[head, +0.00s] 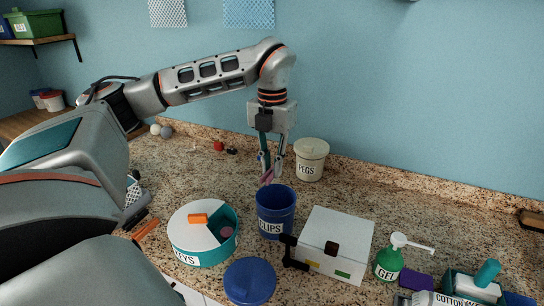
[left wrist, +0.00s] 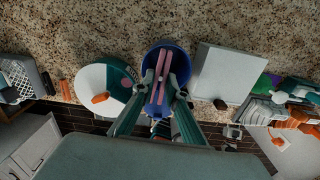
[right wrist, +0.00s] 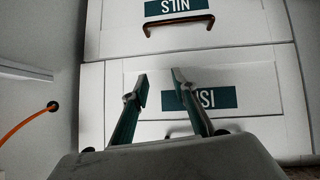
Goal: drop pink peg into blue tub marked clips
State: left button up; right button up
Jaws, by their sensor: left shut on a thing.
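A blue tub (head: 276,214) with a label reading CLIPS stands open on the granite counter. My left gripper (head: 270,177) points down just above the tub's mouth and is shut on the pink peg (head: 266,178). In the left wrist view the pink peg (left wrist: 163,72) lies between the fingers, over the opening of the blue tub (left wrist: 150,52). The tub's inside is mostly hidden in the head view. My right gripper (right wrist: 160,82) shows only in the right wrist view, open and empty, facing white drawers.
A teal and white round box (head: 186,240) stands left of the tub, a white box (head: 338,238) right of it. A blue lid (head: 249,281) lies in front. A PEGS canister (head: 311,160) stands behind. A green gel bottle (head: 387,265) is at the right.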

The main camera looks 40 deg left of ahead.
aim_at(272, 170)
pick_arm(q)
jog(key=shift+f, duration=0.25)
jog(key=o, duration=0.8)
jog(key=shift+o, duration=0.2)
notch_tip(272, 170, up, 12)
jog(key=shift+s, duration=0.1)
dwell(0.5)
